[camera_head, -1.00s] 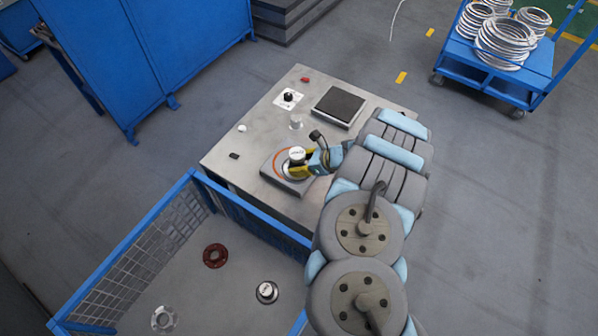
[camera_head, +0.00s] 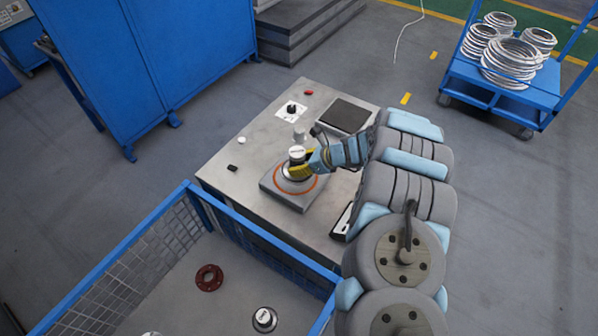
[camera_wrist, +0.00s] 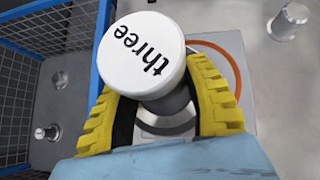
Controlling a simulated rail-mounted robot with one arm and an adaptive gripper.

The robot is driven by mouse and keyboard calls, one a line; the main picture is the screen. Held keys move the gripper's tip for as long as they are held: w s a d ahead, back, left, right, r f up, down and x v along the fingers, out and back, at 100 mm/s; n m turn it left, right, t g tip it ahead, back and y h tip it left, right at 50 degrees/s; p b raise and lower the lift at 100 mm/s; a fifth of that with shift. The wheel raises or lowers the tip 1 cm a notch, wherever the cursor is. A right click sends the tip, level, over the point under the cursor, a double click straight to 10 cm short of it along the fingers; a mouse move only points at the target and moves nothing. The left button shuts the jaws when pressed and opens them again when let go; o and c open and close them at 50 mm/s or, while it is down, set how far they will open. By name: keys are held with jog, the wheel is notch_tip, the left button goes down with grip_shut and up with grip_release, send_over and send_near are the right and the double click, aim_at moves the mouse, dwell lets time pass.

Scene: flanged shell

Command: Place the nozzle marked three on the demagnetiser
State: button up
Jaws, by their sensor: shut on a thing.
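My gripper (camera_head: 306,167) is shut on the nozzle marked three (camera_head: 297,154), a metal piece with a round white cap. In the wrist view the cap (camera_wrist: 141,52) reads "three" between the yellow fingers (camera_wrist: 165,105). The nozzle is upright over a grey block with an orange ring (camera_head: 289,201), seemingly the demagnetiser, on the metal table. The ring also shows behind the nozzle in the wrist view (camera_wrist: 236,68). The fingers and cap hide the nozzle's underside, so I cannot tell whether it touches the block.
A black-topped plate (camera_head: 344,115), a small metal cylinder (camera_head: 299,135), a black knob (camera_head: 291,108) and a red button (camera_head: 308,92) are on the table. A blue mesh bin (camera_head: 262,233) in front holds a red flange (camera_head: 209,277) and another white-capped nozzle (camera_head: 264,318).

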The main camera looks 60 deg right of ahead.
jog(key=d+f+b, duration=0.1)
jog(key=w+f+b, duration=0.1)
jog(key=b, duration=0.1)
jog(key=d+f+b, duration=0.1)
jog(key=f, duration=0.1)
jog(key=shift+w+d, duration=0.35)
jog(key=shift+w, duration=0.05)
jog(key=shift+w+d+f+b, duration=0.2)
jog(key=shift+d+b, duration=0.1)
jog(key=shift+b, duration=0.2)
jog(key=shift+w+d+f+b, duration=0.15)
jog(key=shift+d+f+b, duration=0.1)
jog(key=shift+f+b, duration=0.9)
jog(key=shift+f, duration=0.65)
jog(key=shift+f, duration=0.1)
jog(key=o, duration=1.2)
jog(key=shift+s+r, duration=0.35)
jog(key=shift+r, duration=0.05)
jog(key=p+v, duration=0.1)
jog(key=v, duration=1)
